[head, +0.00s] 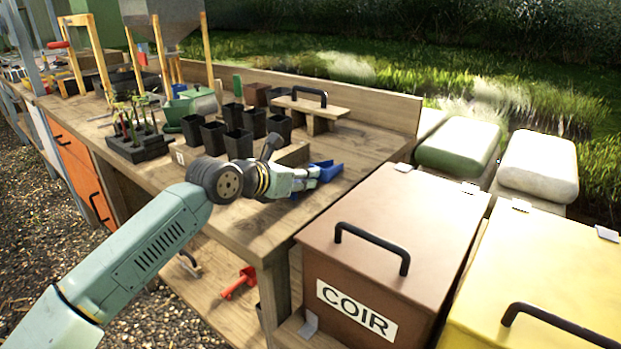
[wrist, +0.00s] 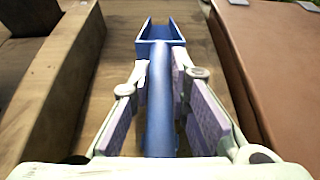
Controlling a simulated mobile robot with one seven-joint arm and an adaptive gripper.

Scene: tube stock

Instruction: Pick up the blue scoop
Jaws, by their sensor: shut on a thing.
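The blue scoop (head: 327,171) is at the right end of the wooden bench, at the tip of my arm. In the wrist view the blue scoop (wrist: 160,90) points away from me, its handle running between the finger pads and its open tray at the far end. My gripper (head: 305,178) is shut on the scoop's handle; in the wrist view the pads of my gripper (wrist: 165,95) lie on both sides of it. Whether the scoop touches the bench top is not clear.
A brown bin marked COIR (head: 390,235) stands close at the right, with a yellow bin (head: 540,260) beyond it. Several black pots (head: 238,143) stand behind my gripper. A wooden block (wrist: 45,75) runs along the left in the wrist view. A red scoop (head: 240,283) lies on the lower shelf.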

